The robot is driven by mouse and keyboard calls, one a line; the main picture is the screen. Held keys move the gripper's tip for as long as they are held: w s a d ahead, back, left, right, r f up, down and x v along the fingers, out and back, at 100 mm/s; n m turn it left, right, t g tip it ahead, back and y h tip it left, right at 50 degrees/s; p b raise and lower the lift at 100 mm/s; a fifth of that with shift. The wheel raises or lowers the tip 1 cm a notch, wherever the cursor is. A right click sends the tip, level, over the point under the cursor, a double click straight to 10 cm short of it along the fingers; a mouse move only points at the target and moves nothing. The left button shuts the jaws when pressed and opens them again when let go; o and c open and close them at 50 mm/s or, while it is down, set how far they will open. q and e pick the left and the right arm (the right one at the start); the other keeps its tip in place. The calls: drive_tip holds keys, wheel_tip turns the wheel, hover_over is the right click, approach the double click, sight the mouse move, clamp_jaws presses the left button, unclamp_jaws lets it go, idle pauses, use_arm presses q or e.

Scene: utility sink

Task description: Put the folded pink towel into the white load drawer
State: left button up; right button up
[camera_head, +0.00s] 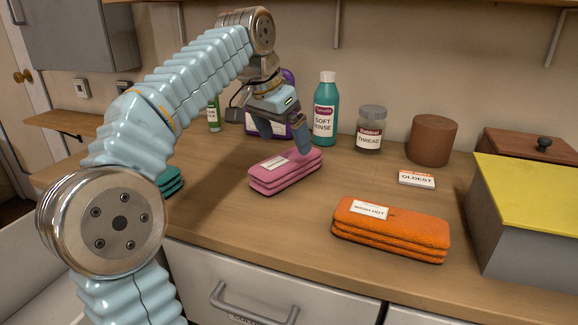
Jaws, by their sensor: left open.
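The folded pink towel (285,177) lies flat on the wooden counter with a pale label on top. My left gripper (284,138) is open and empty, its fingers pointing down above and just behind the towel. One fingertip overlaps the towel's far right edge in the picture; whether it touches cannot be told. An open white drawer or bin (22,258) shows at the lower left, partly hidden by my left arm. A closed white drawer front (200,268) with a grey handle is under the counter; its label is cut off. My right gripper is not in view.
An orange folded towel (390,231) lies to the right, near a small "OLDEST" card (416,179). A teal towel (170,183) is partly behind my arm. A teal bottle (325,112), thread jar (370,130) and brown cylinder (432,140) stand behind. A yellow-topped box (525,240) is at right.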

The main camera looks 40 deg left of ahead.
sight(289, 157)
use_arm(q)
drive_tip(key=x, duration=0.6)
drive_tip(key=shift+s+a+f, duration=0.15)
drive_tip(key=shift+s+f, duration=0.1)
drive_tip(key=shift+f, duration=0.25)
drive_tip(key=c, duration=1.2)
drive_tip(key=shift+r, duration=0.65)
drive_tip(key=s+d+r, duration=0.1)
drive_tip(key=r, duration=0.1)
drive_tip(key=s+d+r, duration=0.1)
drive_tip(key=r, duration=0.2)
drive_tip(key=s+d+r, duration=0.1)
drive_tip(key=r, duration=0.1)
drive_tip(key=shift+s+r, duration=0.3)
drive_tip(key=shift+s, duration=0.1)
drive_tip(key=shift+s+d+r, duration=0.7)
drive_tip(key=shift+s+d, duration=0.2)
drive_tip(key=shift+s, duration=0.35)
drive_tip(key=shift+s+d+r, duration=0.7)
drive_tip(key=shift+s+d, duration=0.15)
drive_tip(key=shift+s, duration=0.45)
drive_tip(key=shift+s+d+r, duration=0.7)
drive_tip(key=shift+s+d, duration=0.2)
drive_tip(key=shift+s, duration=0.35)
